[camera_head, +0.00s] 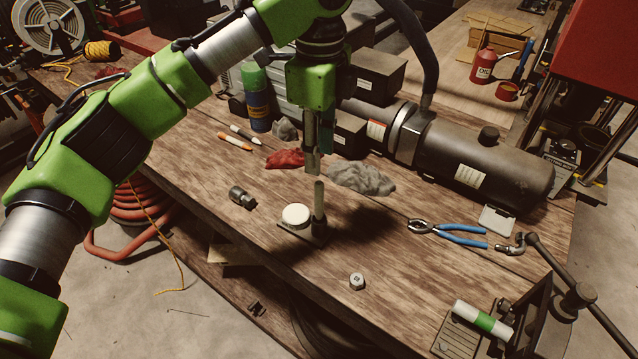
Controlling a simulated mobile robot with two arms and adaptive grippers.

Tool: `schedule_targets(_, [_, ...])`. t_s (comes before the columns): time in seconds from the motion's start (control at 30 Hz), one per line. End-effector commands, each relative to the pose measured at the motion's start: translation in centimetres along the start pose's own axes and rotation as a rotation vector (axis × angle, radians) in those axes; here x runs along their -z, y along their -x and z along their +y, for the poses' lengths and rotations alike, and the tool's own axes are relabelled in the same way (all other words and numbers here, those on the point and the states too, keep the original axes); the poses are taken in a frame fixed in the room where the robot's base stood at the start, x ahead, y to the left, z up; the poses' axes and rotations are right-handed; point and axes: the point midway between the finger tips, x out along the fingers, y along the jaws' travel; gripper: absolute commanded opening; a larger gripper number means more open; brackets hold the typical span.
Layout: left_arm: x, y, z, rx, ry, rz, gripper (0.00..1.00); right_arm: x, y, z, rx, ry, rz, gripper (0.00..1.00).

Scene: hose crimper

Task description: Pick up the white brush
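My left gripper (313,165) hangs pointing down over the middle of the workbench (190,185). Its fingers are seen nearly edge-on and overlap, so I cannot tell whether they are open or shut. Just below the fingertips stands an upright grey rod (319,203), with a small visible gap between them. The rod rises from a small dark plate, beside a round white piece (296,215). I cannot tell for sure whether this white piece with the rod is the white brush. No bristles show. My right gripper is not in view.
A red rag (285,159) and a grey rag (361,179) lie behind the rod. A dark tank (482,168) lies behind them. Blue-handled pliers (455,232) lie at the right, a hex nut (357,281) in front and a dark fitting (242,197) at left.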

Motion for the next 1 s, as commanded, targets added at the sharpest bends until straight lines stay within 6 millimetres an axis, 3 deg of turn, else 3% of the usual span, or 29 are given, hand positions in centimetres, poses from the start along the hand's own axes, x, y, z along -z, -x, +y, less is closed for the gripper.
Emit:
schedule_targets(0.13, [0.0,-1.8,0.1,-0.003,-0.002,-0.001,0.33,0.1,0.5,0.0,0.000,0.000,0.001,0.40])
schedule_targets(0.33, [0.0,-5.8,0.1,-0.003,-0.001,-0.001,0.33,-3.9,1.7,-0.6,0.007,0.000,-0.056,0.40])
schedule_targets(0.47, [0.0,-7.6,0.0,-0.001,-0.001,0.000,0.33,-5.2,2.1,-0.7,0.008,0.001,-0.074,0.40])
schedule_targets(0.57, [0.0,-8.2,0.0,0.000,-0.001,-0.001,0.33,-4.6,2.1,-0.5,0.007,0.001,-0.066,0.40])
schedule_targets(0.8, [-0.2,-10.7,0.0,-0.003,-0.001,-0.001,0.33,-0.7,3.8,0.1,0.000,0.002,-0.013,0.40])
schedule_targets(1.0, [-0.2,-13.3,-0.1,0.000,-0.002,-0.001,0.33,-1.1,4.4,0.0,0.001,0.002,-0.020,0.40])
